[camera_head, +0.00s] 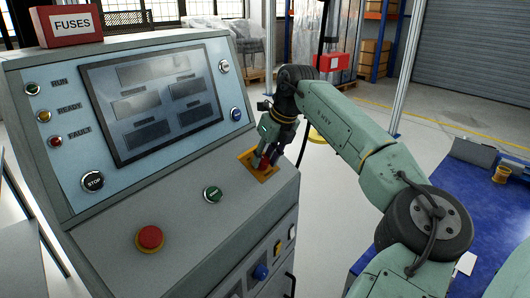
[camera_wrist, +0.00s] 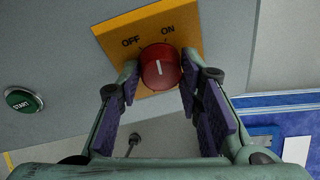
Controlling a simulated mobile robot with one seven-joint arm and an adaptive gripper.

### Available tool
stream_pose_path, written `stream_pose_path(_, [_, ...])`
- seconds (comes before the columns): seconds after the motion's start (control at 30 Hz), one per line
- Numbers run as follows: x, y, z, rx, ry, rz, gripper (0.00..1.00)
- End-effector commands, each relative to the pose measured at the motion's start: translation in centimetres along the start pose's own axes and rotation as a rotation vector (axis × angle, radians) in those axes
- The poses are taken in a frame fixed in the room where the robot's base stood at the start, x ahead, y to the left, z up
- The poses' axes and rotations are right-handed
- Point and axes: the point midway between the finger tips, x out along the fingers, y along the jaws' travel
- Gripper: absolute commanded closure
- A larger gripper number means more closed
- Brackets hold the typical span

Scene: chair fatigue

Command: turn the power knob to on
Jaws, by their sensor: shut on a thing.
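The red power knob (camera_wrist: 160,66) sits on a yellow plate (camera_wrist: 190,22) marked OFF on the left and ON on the right. Its white line stands almost upright in the wrist view, its upper end pointing between the two words. My gripper (camera_wrist: 160,73) has one fingertip on each side of the knob and is shut on it. In the head view my gripper (camera_head: 268,157) reaches down to the yellow plate (camera_head: 247,159) at the right end of the console's sloped panel. The fingers hide most of the knob there.
A green START button (camera_wrist: 22,100) lies left of the plate. The console (camera_head: 120,235) also carries a red mushroom button (camera_head: 150,238), a STOP button (camera_head: 93,181) and a screen (camera_head: 155,98). A red FUSES box (camera_head: 70,24) sits on top. A blue surface (camera_head: 470,195) lies at right.

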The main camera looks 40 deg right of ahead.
Motion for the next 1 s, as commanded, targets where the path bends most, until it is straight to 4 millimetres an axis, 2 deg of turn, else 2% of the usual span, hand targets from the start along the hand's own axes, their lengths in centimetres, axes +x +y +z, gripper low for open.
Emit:
stream_pose_path(0.2, [-0.17, -0.02, 0.11, 0.179, 0.018, 0.031, 0.95])
stream_pose_path(0.5, [-0.08, -0.08, 0.1, 0.352, 0.032, 0.06, 0.95])
stream_pose_path(1.0, [0.02, -0.11, 0.07, 0.431, 0.038, 0.073, 0.95])
